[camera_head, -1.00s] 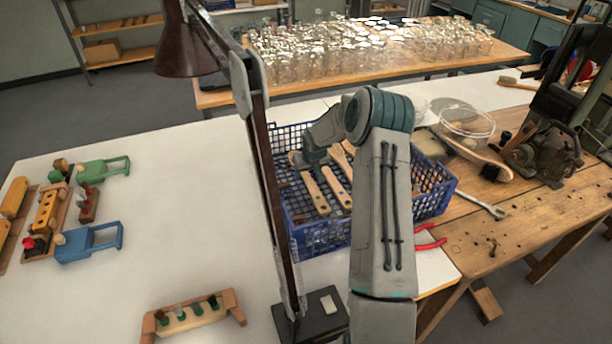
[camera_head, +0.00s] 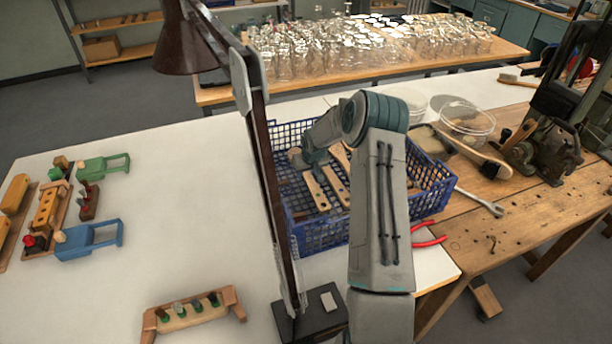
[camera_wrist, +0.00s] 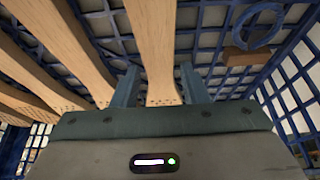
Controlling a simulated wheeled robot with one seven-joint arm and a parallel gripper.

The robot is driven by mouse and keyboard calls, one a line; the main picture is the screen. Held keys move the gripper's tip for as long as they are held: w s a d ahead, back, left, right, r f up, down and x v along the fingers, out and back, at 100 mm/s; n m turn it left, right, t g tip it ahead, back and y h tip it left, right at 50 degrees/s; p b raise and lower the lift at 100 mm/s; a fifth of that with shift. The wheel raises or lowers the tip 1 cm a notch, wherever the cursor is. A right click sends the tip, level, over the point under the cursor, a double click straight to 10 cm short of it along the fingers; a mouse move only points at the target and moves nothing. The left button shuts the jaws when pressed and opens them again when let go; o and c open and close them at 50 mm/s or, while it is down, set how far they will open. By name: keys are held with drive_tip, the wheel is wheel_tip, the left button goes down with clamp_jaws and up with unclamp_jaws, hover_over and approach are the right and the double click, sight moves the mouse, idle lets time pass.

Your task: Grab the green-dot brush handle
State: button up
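Several pale wooden brush handles (camera_head: 317,191) stand or lean inside the blue crate (camera_head: 320,235). In the head view, my gripper (camera_head: 316,163) reaches down into the crate over them, and my arm hides part of the crate. In the wrist view, one handle (camera_wrist: 155,45) runs between the two fingers of my gripper (camera_wrist: 160,85). The fingers stand on either side of it, with narrow gaps seeming to show. More handles (camera_wrist: 65,45) fan out to the left, close to the left finger. I cannot make out a green dot on any handle.
A dark lamp post (camera_head: 268,170) stands close left of the crate. Red-handled pliers (camera_head: 430,238) and a wrench (camera_head: 480,202) lie to the right. A wooden holder (camera_head: 193,311) sits in front, with wooden toys (camera_head: 48,205) at left. The white table between is clear.

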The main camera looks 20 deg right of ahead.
drive_tip(key=c, duration=0.6)
drive_tip(key=shift+r, duration=0.1)
